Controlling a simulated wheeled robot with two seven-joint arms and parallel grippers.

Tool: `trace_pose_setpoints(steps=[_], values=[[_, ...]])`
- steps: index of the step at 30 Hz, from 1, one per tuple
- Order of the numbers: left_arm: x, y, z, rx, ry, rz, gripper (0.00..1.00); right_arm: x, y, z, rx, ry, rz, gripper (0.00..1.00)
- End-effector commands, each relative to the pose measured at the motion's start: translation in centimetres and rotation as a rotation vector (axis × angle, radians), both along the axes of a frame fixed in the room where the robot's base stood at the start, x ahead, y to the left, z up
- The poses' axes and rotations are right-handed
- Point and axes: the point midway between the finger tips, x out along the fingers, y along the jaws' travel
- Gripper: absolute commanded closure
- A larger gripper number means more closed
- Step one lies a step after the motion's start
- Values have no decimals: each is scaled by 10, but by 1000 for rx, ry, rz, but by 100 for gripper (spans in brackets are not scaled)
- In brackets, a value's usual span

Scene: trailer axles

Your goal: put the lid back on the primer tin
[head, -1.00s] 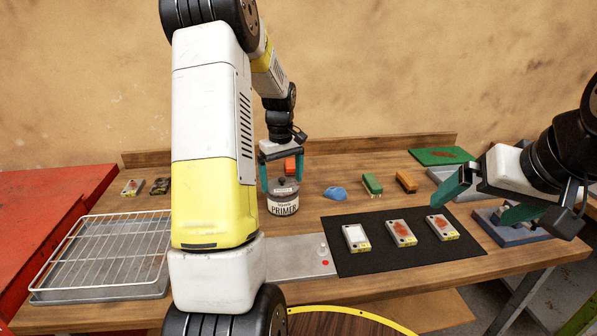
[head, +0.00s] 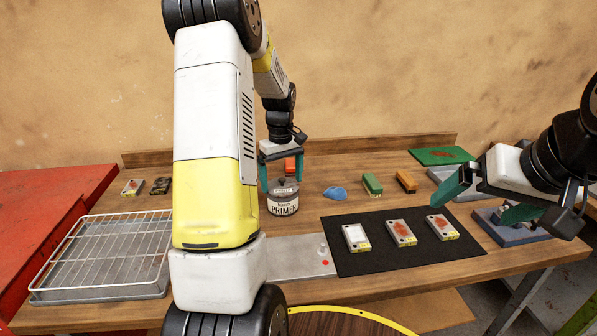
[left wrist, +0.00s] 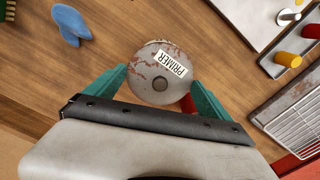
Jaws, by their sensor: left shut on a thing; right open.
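The primer tin (head: 283,208) stands upright on the bench with its label facing me. Its round, worn grey lid (head: 285,184), with a small dark knob, is at the top of the tin. I cannot tell whether the lid is fully seated. My right gripper (head: 470,208) is open and empty at the right, above the bench.
A black mat (head: 385,262) with several small boxes lies right of the tin. A wire rack on a tray (head: 105,250) is at the left. A metal plate (head: 300,262) lies in front.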

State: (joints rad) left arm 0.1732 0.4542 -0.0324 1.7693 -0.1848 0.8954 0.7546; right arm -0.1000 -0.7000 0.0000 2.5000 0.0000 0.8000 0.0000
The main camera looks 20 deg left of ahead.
Motion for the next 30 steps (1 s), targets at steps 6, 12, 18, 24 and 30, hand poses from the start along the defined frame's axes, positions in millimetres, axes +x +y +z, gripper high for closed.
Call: trace_pose_setpoints(steps=[6, 12, 18, 24, 30], values=[[0, 0, -1, 0, 0, 0, 47, 0, 0, 0, 0, 0, 0, 0], [0, 0, -1, 0, 0, 0, 47, 0, 0, 0, 0, 0, 0, 0], [0, 0, -2, 0, 0, 1, 47, 0, 0, 0, 0, 0, 0, 0], [0, 0, -2, 0, 0, 1, 47, 0, 0, 0, 0, 0, 0, 0], [0, 0, -2, 0, 0, 0, 0, 0, 0, 0, 0, 0, 0, 0]])
